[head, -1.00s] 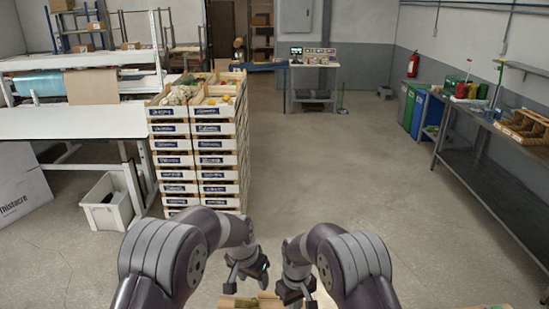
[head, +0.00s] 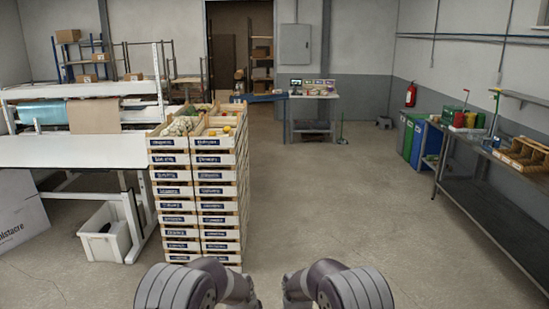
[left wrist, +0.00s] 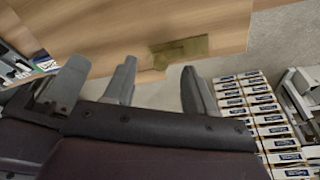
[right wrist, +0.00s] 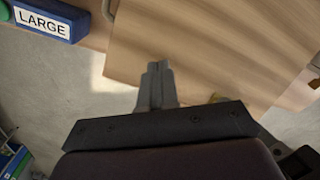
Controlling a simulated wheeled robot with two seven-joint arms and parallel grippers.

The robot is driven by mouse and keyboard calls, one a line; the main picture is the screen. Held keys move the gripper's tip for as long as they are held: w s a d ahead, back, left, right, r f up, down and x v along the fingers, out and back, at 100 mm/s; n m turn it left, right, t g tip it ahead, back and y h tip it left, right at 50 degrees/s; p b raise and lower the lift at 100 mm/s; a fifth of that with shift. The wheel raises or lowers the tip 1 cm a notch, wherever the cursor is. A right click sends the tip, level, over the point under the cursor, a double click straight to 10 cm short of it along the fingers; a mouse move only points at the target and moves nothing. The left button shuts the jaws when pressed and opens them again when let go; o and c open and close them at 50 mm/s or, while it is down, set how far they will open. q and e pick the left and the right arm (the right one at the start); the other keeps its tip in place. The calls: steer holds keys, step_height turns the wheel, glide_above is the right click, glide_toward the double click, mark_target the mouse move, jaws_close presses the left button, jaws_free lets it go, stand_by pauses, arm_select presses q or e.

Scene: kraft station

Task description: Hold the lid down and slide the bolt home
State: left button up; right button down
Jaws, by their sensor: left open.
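The wooden lid or panel (left wrist: 110,38) fills the upper left wrist view, with a brass plate (left wrist: 182,50) at its edge, probably the bolt's fitting. My left gripper (left wrist: 158,66) is open and empty, its two fingers spread at the panel's edge near the brass plate. The same light wood (right wrist: 215,50) shows large in the right wrist view. My right gripper (right wrist: 155,66) has its fingers together over the wood's edge, with nothing seen between them. A small brass piece (right wrist: 195,97) is partly hidden behind its wrist. Neither gripper nor the wooden thing shows in the head view.
A blue box labelled LARGE (right wrist: 42,22) lies at the right wrist view's upper left. A steel bench (head: 490,190) is at the right. The floor between is clear.

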steer(key=shift+f, duration=2.15)
arm_select(q)
steer(key=shift+f, duration=0.1)
steer(key=shift+a+x, duration=0.15)
steer(key=shift+x, duration=0.95)
steer(key=shift+a+x, duration=0.1)
steer(key=shift+x, duration=1.05)
arm_select(e)
steer(key=shift+s, duration=0.1)
arm_select(q)
steer(key=c, duration=1)
